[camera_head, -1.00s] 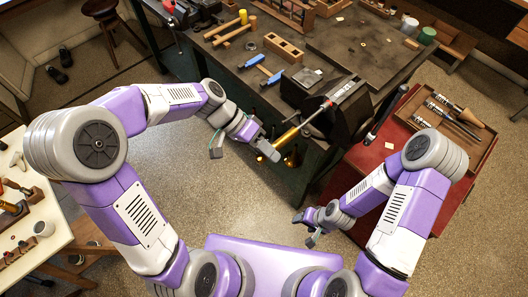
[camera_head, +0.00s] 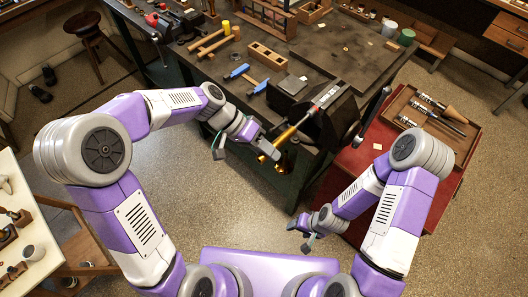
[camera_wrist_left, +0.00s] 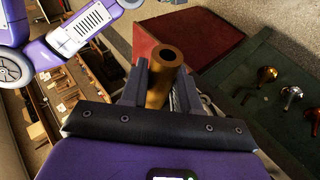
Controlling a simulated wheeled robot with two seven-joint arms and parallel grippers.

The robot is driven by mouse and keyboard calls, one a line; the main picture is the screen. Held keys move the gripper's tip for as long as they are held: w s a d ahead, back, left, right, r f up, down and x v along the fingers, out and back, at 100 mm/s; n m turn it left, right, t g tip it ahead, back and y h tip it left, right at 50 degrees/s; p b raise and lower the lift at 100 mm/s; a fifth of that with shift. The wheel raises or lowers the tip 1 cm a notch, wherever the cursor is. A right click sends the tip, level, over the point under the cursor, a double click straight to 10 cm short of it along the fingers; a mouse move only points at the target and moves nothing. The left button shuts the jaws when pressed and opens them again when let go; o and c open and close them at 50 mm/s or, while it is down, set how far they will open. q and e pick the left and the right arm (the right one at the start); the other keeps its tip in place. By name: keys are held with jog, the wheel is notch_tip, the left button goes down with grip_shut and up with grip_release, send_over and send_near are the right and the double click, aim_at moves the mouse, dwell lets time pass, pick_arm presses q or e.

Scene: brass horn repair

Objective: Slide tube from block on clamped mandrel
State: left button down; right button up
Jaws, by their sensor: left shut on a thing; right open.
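The brass tube (camera_head: 286,136) points up and right toward the steel mandrel (camera_head: 325,97), which is held in a dark vise (camera_head: 341,121) at the bench's front edge. The head view does not clearly show how far the tube overlaps the mandrel. My left gripper (camera_head: 268,151) is shut on the tube near its lower end. In the left wrist view, the tube's open round end (camera_wrist_left: 166,54) stands up between my left fingers (camera_wrist_left: 160,84). I cannot pick out a block apart from the vise. My right gripper (camera_head: 306,237) is open and empty, low and well away from the tube.
The dark bench (camera_head: 375,75) holds blue-handled tools (camera_head: 248,80), a wooden block with holes (camera_head: 269,57) and a mallet (camera_head: 213,42). A red cabinet (camera_head: 358,160) with a wooden tool tray (camera_head: 473,145) stands at right. Open floor lies below my left arm.

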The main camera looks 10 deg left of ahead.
aim_at(281, 135)
pick_arm(q)
jog(key=shift+w+d+p, duration=0.25)
jog(key=shift+w+d, duration=0.8)
jog(key=shift+w, duration=0.25)
jog(key=shift+w+d+p, duration=0.25)
jog(key=shift+w+d, duration=0.75)
jog(key=shift+w, duration=0.3)
jog(key=c, duration=0.8)
grip_release()
jog(key=shift+o, duration=0.2)
jog(key=v, duration=0.7)
jog(key=shift+a+r, duration=0.2)
